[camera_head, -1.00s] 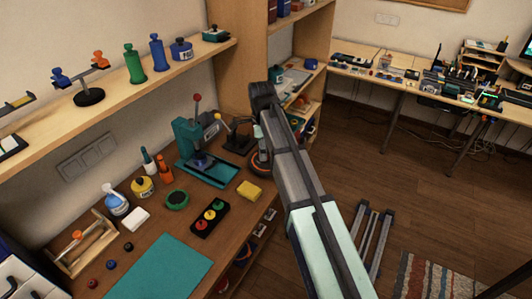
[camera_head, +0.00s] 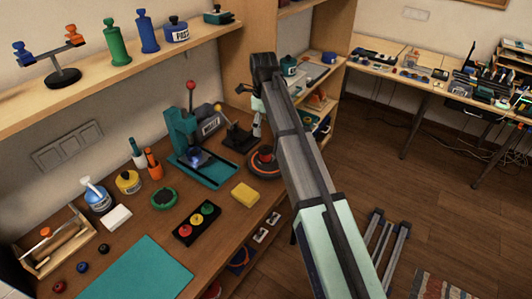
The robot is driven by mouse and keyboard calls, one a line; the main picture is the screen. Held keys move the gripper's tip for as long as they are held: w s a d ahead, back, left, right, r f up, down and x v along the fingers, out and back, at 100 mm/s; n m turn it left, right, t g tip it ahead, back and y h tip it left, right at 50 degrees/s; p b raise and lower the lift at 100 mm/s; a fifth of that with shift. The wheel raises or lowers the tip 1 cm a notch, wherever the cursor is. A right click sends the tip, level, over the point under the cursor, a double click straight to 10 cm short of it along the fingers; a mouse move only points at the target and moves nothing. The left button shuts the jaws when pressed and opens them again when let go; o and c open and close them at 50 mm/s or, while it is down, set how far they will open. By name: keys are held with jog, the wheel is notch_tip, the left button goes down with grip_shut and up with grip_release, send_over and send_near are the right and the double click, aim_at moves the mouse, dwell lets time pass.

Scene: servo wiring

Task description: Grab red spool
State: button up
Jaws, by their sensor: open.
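I cannot pick out a red spool with certainty. A small red round piece (camera_head: 60,286) lies on the workbench at the lower left, beside two small dark round pieces (camera_head: 82,267). It is too small to tell whether it is a spool. Red and blue round items (camera_head: 238,256) show partly on a shelf under the bench edge, mostly hidden. My arm rises from the lower right and bends down at its top.
The workbench holds a teal mat (camera_head: 140,270), a black tray with red, yellow and green discs (camera_head: 197,222), a yellow block (camera_head: 245,193) and a teal press (camera_head: 195,140). A wall shelf (camera_head: 120,70) overhangs the bench. Open floor (camera_head: 440,210) lies to the right.

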aim_at(264, 149)
notch_tip(264, 149, down, 7)
jog(key=shift+f+p, duration=0.2)
jog(key=shift+p, duration=0.75)
jog(key=shift+f+p, duration=1.25)
jog(key=shift+f, duration=1.3)
jog(key=c, duration=1.1)
